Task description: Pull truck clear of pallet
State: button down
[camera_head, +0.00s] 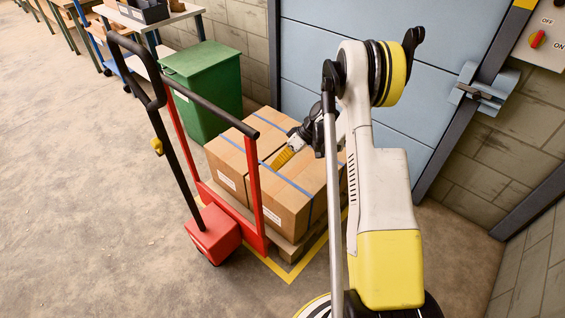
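The red pallet truck (212,236) stands at the left end of the pallet. Its long black tiller (167,146) leans up and left to a loop handle, with a small yellow lever on it. A red frame with a black top bar stands between the tiller and the load. The wooden pallet (290,251) carries brown strapped cartons (301,193) on a yellow-lined floor patch. The forks are hidden, so I cannot tell how far under the pallet they are. My gripper (278,162) shows small and yellow-black over the cartons, apart from the tiller; its fingers are unclear.
A green bin (205,88) stands behind the load. A bench (155,18) and shelving line the back left. A blue-grey door (400,70) with a latch (479,88) is behind my arm. Open concrete floor (80,200) lies to the left of the truck.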

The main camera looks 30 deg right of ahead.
jog(key=a+f+b, duration=0.2)
jog(key=a, duration=0.3)
jog(key=shift+s+a+f+b, duration=0.25)
jog(key=shift+a+f+b, duration=0.05)
jog(key=shift+a, duration=0.05)
